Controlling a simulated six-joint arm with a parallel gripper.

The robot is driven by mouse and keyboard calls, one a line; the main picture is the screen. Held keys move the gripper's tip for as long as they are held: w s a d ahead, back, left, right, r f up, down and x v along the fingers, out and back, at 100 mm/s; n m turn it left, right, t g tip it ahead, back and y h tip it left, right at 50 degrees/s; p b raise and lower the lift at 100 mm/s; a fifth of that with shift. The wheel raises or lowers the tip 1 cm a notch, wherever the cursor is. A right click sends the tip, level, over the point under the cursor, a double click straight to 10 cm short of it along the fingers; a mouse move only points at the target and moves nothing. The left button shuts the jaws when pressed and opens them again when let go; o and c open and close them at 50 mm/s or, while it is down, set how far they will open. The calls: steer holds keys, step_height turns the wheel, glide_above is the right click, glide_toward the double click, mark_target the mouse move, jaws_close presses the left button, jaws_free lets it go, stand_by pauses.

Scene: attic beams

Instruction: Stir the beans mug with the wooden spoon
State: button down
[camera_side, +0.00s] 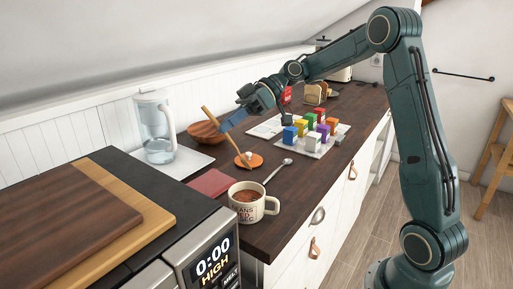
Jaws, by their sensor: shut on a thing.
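The beans mug (242,211) is a cream mug with dark lettering and brown contents. It stands upright near the counter's front edge, handle to the right. My gripper (226,124) is shut on the wooden spoon (234,146), around the middle of its handle. The spoon is tilted, its handle end up to the left and its lower end at a small orange round mat (257,161). I cannot tell whether the spoon's lower end touches the mat. The gripper is behind the mug and above the counter.
A metal spoon (279,170) lies right of the orange mat. A wooden bowl (205,132) and a glass pitcher (155,125) stand behind. Several coloured blocks (313,141) sit to the right. An oven (212,262) borders the front left.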

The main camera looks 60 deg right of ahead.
steer(key=shift+w+a+f, duration=1.15)
steer(key=shift+w+f, duration=0.8)
steer(key=shift+f, duration=0.4)
steer(key=shift+s+d+f, duration=0.4)
steer(key=shift+s+f, duration=0.3)
steer(key=shift+f, duration=0.4)
steer(key=shift+s+d+f, duration=0.4)
steer(key=shift+s+f, duration=0.25)
steer(key=shift+f, duration=0.5)
steer(key=shift+s+d+f, duration=0.4)
steer(key=shift+s+f, duration=0.3)
steer(key=shift+f, duration=0.4)
steer(key=shift+f, duration=0.8)
steer(key=shift+r, duration=0.15)
steer(key=shift+d, duration=0.15)
